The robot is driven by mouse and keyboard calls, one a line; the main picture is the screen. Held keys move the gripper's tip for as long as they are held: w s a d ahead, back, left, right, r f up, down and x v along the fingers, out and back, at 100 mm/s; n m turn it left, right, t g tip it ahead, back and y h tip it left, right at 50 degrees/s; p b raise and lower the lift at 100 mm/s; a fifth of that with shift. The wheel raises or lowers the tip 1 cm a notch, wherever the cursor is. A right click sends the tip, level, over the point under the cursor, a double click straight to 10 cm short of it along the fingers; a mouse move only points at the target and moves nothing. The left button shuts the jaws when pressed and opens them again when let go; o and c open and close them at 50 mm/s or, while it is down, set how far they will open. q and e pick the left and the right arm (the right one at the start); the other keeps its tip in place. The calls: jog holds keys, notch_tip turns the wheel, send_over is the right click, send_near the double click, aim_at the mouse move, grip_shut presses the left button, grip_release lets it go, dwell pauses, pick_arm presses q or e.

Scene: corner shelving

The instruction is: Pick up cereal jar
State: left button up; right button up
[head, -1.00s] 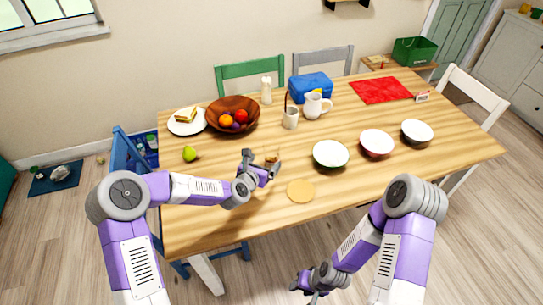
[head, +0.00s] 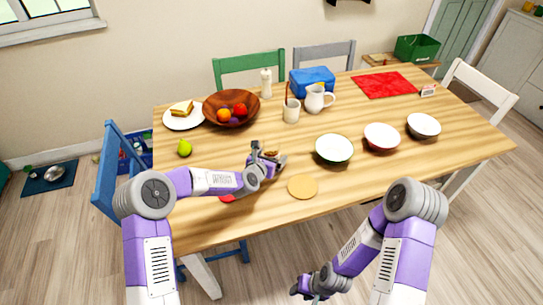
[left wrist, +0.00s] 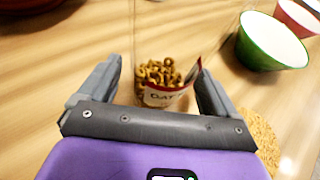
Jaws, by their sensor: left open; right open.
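The cereal jar (left wrist: 163,84) is clear, with brown rings inside and a white and red label. In the left wrist view it stands on the table between the two open fingers of my left gripper (left wrist: 158,72). A gap shows on both sides of the jar. In the head view my left gripper (head: 268,153) is over the near-left part of the table and hides most of the jar. My right gripper (head: 311,291) is open and empty, low in front of the table's near edge.
A round cork mat (head: 302,186) and a green bowl (head: 334,150) lie right of my left gripper. A red item (head: 228,197) shows under my left forearm.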

pick_arm(q)
jog(key=shift+w+d+f, duration=0.25)
jog(key=shift+w, duration=0.35)
jog(key=c, duration=1.2)
jog(key=shift+r, duration=0.1)
jog(key=shift+c, duration=0.7)
